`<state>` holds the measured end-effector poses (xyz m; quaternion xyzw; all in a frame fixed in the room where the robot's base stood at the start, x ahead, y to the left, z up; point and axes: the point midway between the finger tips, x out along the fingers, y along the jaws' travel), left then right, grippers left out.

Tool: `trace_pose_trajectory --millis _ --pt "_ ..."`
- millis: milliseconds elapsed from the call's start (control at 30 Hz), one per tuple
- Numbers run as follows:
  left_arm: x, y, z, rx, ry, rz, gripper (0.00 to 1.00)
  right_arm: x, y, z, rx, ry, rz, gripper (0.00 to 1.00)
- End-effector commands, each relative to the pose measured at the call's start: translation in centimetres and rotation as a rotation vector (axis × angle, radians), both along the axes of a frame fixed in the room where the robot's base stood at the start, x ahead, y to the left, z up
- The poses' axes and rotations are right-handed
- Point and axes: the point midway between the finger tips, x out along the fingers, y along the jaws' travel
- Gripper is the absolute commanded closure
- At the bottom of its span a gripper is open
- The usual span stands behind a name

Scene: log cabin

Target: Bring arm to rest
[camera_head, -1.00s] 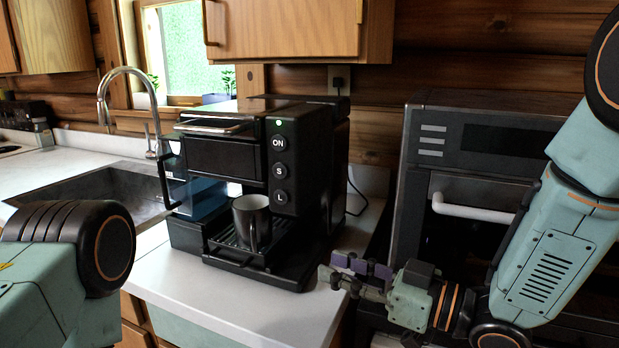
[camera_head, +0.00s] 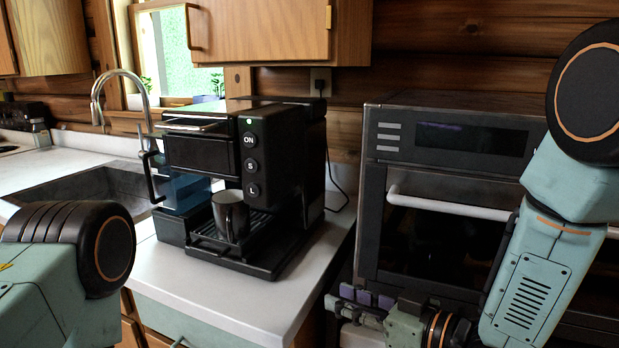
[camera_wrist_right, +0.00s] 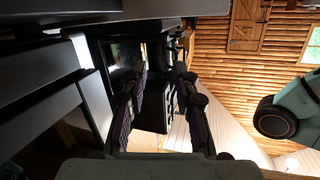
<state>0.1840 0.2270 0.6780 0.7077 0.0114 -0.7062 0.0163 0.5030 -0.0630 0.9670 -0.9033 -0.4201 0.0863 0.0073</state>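My right arm comes in from the right in the head view, bent at the elbow. Its gripper (camera_head: 352,304) is low in front of the oven, just right of the counter corner. In the right wrist view the two purple-padded fingers (camera_wrist_right: 165,100) stand apart with nothing between them. My left gripper is out of view; only a rounded upper part of my left arm shows at the lower left.
A black coffee machine (camera_head: 278,152) stands on the white counter (camera_head: 205,285), with a dark mug (camera_head: 230,213) on its drip tray. The built-in oven (camera_head: 420,150) with a white handle (camera_head: 440,205) is close behind my right arm. A sink (camera_head: 85,190) lies left.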

Motion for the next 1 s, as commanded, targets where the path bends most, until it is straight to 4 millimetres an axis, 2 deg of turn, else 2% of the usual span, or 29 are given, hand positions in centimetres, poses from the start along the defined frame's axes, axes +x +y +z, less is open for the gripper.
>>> trace_pose_trajectory --millis 33,167,267,333,467,600,700,800,900,1000 --pt "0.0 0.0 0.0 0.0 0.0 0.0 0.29 -0.3 -0.4 -1.7 -0.018 0.043 -0.03 0.71" --pt "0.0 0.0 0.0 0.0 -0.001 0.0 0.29 -1.2 -2.0 -6.0 -0.073 0.162 -0.121 0.71" --pt "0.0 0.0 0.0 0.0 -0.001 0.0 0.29 -2.8 -3.7 -10.1 -0.13 0.284 -0.203 0.71" --pt "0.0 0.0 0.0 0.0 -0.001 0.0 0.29 -4.6 -5.2 -13.5 -0.182 0.388 -0.267 0.71" --pt "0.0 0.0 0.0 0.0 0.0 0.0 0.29 -9.7 -8.3 -19.6 -0.291 0.609 -0.389 0.71" --pt "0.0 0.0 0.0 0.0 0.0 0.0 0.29 -16.7 -11.6 -24.7 -0.414 0.853 -0.502 0.71" --pt "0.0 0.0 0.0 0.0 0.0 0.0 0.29 -22.1 -13.6 -27.1 -0.497 1.018 -0.569 0.71" --pt "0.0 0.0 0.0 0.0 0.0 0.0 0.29 -26.8 -15.0 -28.3 -0.567 1.153 -0.621 0.71" --pt "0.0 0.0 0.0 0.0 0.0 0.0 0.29 -30.0 -15.9 -28.8 -0.613 1.246 -0.656 0.71" --pt "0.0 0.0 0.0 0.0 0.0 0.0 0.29 -31.0 -16.2 -28.9 -0.628 1.275 -0.666 0.71"
